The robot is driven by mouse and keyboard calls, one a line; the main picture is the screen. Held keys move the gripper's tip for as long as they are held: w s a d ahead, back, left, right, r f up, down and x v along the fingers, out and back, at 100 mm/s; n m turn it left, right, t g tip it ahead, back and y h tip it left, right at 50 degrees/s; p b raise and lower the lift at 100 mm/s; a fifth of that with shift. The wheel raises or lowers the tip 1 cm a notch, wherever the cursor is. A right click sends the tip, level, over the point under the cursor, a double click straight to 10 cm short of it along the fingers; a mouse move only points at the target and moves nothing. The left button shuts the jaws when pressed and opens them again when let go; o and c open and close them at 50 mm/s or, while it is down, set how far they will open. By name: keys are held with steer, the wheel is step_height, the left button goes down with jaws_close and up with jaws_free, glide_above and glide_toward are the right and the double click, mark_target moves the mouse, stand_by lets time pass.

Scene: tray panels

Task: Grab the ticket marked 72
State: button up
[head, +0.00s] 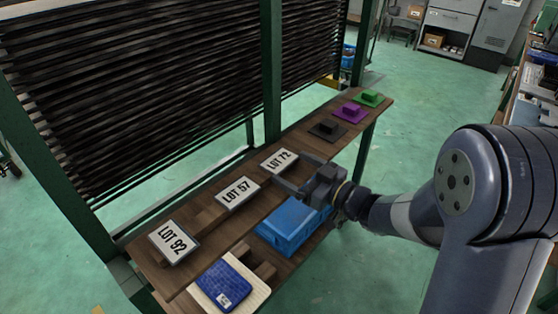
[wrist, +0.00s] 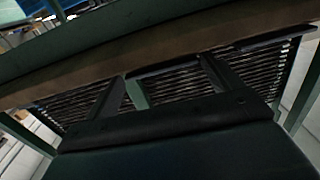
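The ticket marked LOT 72 (head: 279,161) is a white card with a dark border, leaning on the wooden bench. It is the farthest of three such cards. My gripper (head: 288,168) is open beside it, its two fingers spread and pointing at the card from the right. I cannot tell whether they touch it. In the wrist view, the two dark fingers (wrist: 162,70) stand well apart with nothing clearly held between them. No card face is readable there.
Cards LOT 57 (head: 238,191) and LOT 92 (head: 174,243) stand nearer. A blue box (head: 291,224) lies just below my gripper. A blue packet (head: 226,284) is at the front. Black (head: 327,129), purple (head: 351,113) and green (head: 369,98) pieces lie beyond. A green-framed rack (head: 272,70) stands behind.

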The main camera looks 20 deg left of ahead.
steer(key=c, duration=0.5)
steer(key=shift+c, duration=0.2)
